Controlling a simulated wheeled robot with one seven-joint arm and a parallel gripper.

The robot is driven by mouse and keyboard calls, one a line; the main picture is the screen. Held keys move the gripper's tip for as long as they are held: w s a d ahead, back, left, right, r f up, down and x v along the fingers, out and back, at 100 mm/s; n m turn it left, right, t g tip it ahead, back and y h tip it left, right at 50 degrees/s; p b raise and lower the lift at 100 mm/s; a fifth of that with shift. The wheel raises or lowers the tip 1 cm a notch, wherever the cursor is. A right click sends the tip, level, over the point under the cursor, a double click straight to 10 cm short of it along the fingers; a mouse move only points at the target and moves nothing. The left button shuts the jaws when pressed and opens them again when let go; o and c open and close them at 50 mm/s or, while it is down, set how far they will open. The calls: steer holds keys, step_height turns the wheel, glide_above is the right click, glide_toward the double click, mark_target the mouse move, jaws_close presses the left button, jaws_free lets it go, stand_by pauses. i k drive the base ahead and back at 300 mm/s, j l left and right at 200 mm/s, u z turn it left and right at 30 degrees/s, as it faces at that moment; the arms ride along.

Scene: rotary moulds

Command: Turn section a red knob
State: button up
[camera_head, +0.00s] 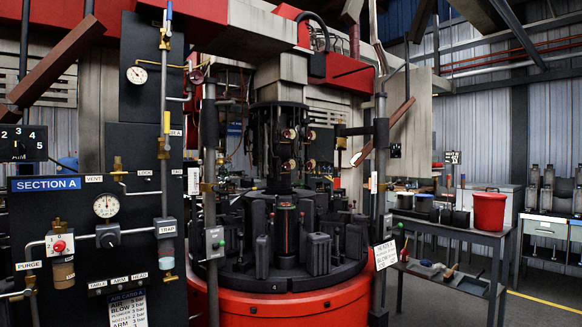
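The red knob (59,246) sits on a small white plate marked with digits. It is at the lower left of the dark panel headed by a blue SECTION A sign (46,184), just above the PURGE label (28,266). An amber-filled bowl (63,272) hangs below the knob. A black knob (108,238) is to its right on the same pipe line, below a round white gauge (106,207). The red knob's exact pointer direction is too small to tell. My gripper is not in view.
The rotary machine with dark moulds on a red round base (290,303) fills the middle. A grey upright post (211,200) stands between panel and machine. A table with a red bucket (489,211) is at the right. Floor with a yellow line (545,302) shows at lower right.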

mark_target(59, 246)
steer(key=u, duration=1.85)
